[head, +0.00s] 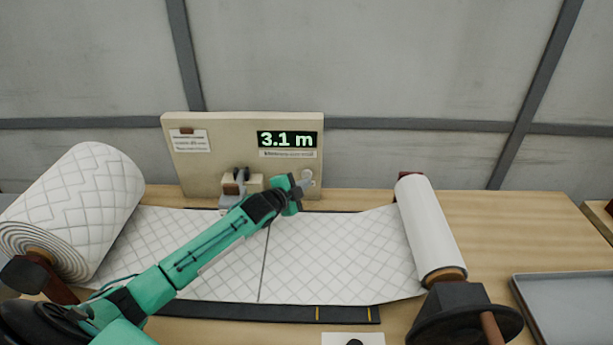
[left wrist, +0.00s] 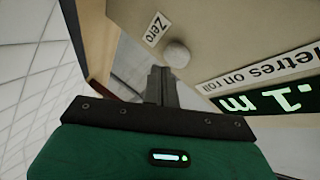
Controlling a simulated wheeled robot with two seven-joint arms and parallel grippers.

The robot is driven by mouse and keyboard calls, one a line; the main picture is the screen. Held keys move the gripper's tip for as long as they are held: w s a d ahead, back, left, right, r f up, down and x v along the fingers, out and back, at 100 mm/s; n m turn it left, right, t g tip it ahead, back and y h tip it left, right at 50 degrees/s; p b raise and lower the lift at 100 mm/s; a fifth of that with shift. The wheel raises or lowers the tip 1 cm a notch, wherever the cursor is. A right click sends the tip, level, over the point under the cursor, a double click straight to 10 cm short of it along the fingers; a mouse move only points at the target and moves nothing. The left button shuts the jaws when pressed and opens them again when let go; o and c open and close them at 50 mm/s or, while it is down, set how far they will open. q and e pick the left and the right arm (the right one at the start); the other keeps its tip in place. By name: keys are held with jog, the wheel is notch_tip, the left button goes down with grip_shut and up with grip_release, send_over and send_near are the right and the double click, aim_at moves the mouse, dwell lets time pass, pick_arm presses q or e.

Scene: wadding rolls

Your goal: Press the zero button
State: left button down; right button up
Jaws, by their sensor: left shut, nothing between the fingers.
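The zero button (left wrist: 177,55) is a pale round knob beside a "Zero" label (left wrist: 155,29) on the beige panel. In the head view the button (head: 307,175) shows small at the panel's lower right, partly behind my fingertips. My left gripper (head: 304,186) is shut and empty, its fingers pointing at the panel close to the button. In the left wrist view the closed fingertips (left wrist: 160,72) lie just beside the button in the picture; I cannot tell whether they touch it. The display (head: 287,140) reads 3.1 m. My right gripper is not in view.
A large quilted wadding roll (head: 85,195) stands at the left, and a narrower white roll (head: 430,228) at the right. Quilted wadding (head: 335,255) stretches between them. A grey tray (head: 570,300) lies at the far right. A small grey device (head: 237,187) sits before the panel.

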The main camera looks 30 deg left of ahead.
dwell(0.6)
pick_arm(q)
jog(key=shift+w+a, duration=0.15)
jog(key=shift+w, duration=0.25)
jog(key=shift+w+a, duration=0.25)
jog(key=shift+w, duration=0.2)
dwell(0.6)
jog(key=shift+s+d, duration=0.1)
jog(key=shift+s, duration=0.05)
jog(key=shift+s+d+p, duration=0.3)
jog(key=shift+s+p, duration=0.2)
jog(key=shift+s, duration=0.2)
jog(key=shift+s+d, duration=0.1)
jog(key=s+p, duration=0.1)
jog(key=s+d, duration=0.1)
jog(key=s, duration=0.1)
jog(key=s+d+p, duration=0.1)
jog(key=shift+s+p, duration=0.15)
jog(key=shift+p, duration=0.2)
